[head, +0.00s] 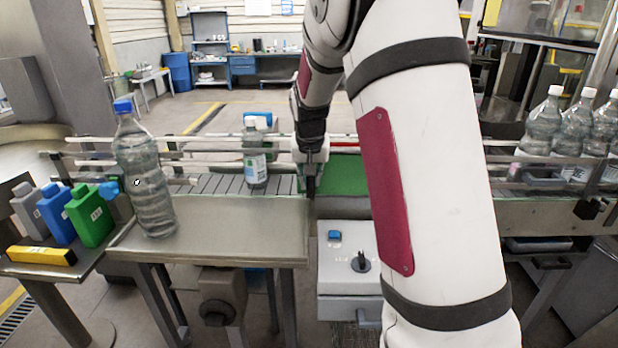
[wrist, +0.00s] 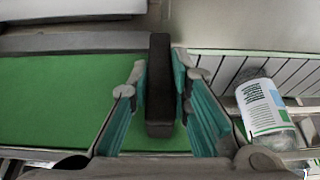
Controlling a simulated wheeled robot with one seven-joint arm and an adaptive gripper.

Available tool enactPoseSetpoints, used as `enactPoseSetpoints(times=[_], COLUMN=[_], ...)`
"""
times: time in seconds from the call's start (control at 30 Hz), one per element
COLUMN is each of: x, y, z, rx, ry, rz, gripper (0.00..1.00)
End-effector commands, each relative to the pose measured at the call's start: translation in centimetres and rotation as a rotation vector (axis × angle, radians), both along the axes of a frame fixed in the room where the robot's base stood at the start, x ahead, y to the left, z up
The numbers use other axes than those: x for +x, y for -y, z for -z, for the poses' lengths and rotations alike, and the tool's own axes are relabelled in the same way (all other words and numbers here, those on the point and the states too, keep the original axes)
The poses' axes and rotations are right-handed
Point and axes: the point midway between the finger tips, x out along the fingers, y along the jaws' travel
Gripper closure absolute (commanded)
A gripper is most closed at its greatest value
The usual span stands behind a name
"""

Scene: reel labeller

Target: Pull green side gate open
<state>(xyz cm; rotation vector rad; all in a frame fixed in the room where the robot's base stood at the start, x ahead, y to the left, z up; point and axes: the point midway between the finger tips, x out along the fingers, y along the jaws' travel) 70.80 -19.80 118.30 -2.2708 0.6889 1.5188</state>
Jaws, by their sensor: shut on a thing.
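The green side gate shows as a flat green panel (head: 345,178) beside the conveyor in the head view, partly hidden by my arm. In the wrist view a broad green surface (wrist: 60,105) fills the left side. A dark upright bar (wrist: 160,130) stands at its right edge and looks like the gate's handle. My gripper (wrist: 160,72) has its teal-padded fingers on both sides of this bar and is shut on it. In the head view my gripper (head: 311,182) points down at the panel's left end, and the grip itself is hard to see.
A labelled bottle (head: 254,155) stands on the slatted conveyor (head: 215,184), just left of my gripper. A large blue-capped bottle (head: 147,180) stands on the front metal table (head: 230,240). A control box (head: 345,275) sits below the green panel. Several clear bottles (head: 570,125) stand at right.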

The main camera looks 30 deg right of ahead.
Motion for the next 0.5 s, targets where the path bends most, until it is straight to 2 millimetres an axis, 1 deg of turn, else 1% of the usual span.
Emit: enactPoseSetpoints(times=[0.03,0.07,0.1,0.4,0.5], x=[0.06,0.06,0.05,0.03,-0.07], y=[0.04,0.04,0.04,-0.01,-0.12], z=[-0.11,-0.11,-0.10,-0.08,-0.56], rx=[-0.002,-0.002,-0.002,-0.001,-0.001], ry=[0.002,0.002,0.002,0.002,0.003], rz=[0.000,0.000,0.000,0.000,0.000], gripper=[0.77,0.71,0.62,0.62,0.62])
